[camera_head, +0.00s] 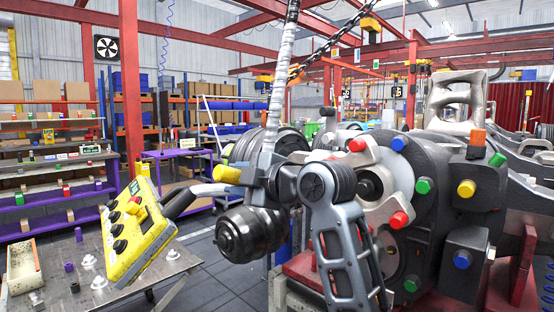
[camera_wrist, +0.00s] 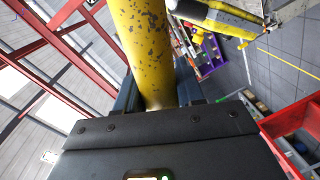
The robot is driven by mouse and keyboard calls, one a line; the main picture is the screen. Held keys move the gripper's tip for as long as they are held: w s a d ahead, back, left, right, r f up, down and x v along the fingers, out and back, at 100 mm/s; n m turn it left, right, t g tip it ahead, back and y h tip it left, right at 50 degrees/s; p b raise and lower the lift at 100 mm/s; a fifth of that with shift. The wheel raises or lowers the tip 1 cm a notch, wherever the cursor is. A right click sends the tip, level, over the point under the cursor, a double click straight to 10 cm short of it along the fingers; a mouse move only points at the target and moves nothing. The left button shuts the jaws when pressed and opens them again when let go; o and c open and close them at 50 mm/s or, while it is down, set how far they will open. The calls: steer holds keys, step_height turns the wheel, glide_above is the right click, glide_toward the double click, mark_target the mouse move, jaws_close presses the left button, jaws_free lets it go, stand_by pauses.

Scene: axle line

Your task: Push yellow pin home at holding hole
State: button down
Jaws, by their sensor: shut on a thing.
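A worn, scratched yellow pin (camera_wrist: 143,45) fills the upper middle of the wrist view. Its lower end runs down between the dark fingers of my gripper (camera_wrist: 160,95), which is shut on it. In the head view a short yellow cylinder (camera_head: 227,174) sticks out to the left of my arm's end, and I take it for the same pin. The fingertips are not clear there. My arm covers part of the big grey machine (camera_head: 435,155), and I cannot make out the holding hole or whether the pin's far end touches anything.
The machine's face carries several red, green, blue and yellow knobs. A sleeved cable (camera_head: 282,80) hangs down close to my arm. Shelves (camera_head: 60,160) stand behind at left.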

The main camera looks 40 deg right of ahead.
steer(key=s+d+r+n+b, duration=0.2)
steer(key=s+r+n, duration=0.2)
steer(key=s, duration=0.4)
steer(key=shift+d+r, duration=0.4)
steer(key=shift+r, duration=0.1)
steer(key=shift+s, duration=0.1)
steer(key=shift+d+b, duration=0.35)
steer(key=shift+d, duration=2.45)
steer(key=shift+d+b, duration=0.4)
steer(key=shift+d, duration=2.15)
steer(key=c, duration=0.6)
jaws_free()
